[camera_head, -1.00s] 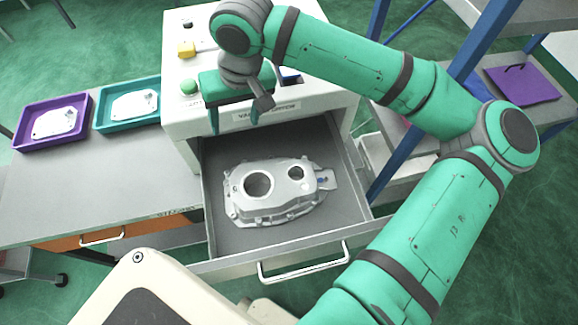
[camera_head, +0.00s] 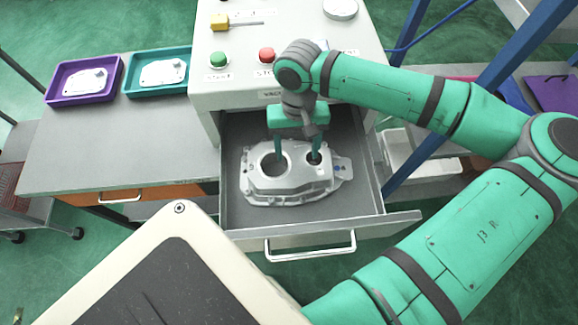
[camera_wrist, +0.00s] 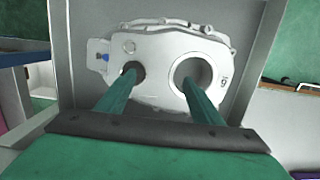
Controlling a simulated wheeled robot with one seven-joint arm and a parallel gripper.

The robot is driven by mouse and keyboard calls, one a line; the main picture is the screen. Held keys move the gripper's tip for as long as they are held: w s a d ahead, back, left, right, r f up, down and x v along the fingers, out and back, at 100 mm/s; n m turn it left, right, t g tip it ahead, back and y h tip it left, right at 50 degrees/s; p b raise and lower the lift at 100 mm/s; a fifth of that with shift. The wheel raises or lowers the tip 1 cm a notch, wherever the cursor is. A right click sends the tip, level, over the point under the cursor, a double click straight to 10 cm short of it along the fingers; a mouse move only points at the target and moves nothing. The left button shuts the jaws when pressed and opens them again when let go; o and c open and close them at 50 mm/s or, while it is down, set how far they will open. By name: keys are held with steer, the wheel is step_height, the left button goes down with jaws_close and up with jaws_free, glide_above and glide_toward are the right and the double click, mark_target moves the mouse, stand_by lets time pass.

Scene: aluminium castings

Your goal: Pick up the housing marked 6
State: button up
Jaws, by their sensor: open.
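The silver cast housing (camera_head: 262,184) lies flat in the open drawer. It has one large and one small round hole; a small dark mark by the large hole in the wrist view (camera_wrist: 223,82) looks like a 6, though small and turned. My gripper (camera_head: 297,157) points down over the housing, jaws apart and empty. In the wrist view my gripper (camera_wrist: 160,78) has one green finger at the small hole and the other at the large hole. I cannot tell whether the tips are inside the holes or just above.
The grey drawer (camera_head: 240,215) has low walls around the housing, with its handle (camera_head: 310,247) in front. A machine panel with green (camera_head: 218,60) and red (camera_head: 267,55) buttons stands behind. Purple (camera_head: 58,98) and teal (camera_head: 137,90) trays holding pale parts sit on the left bench. Blue shelf posts (camera_head: 415,165) stand at right.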

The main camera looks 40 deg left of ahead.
mark_target(297, 161)
steer(key=shift+s+d+f, duration=0.1)
steer(key=shift+f, duration=0.75)
steer(key=shift+s+d+f, duration=0.1)
steer(key=shift+f, duration=0.75)
jaws_close()
steer(key=shift+r, duration=0.1)
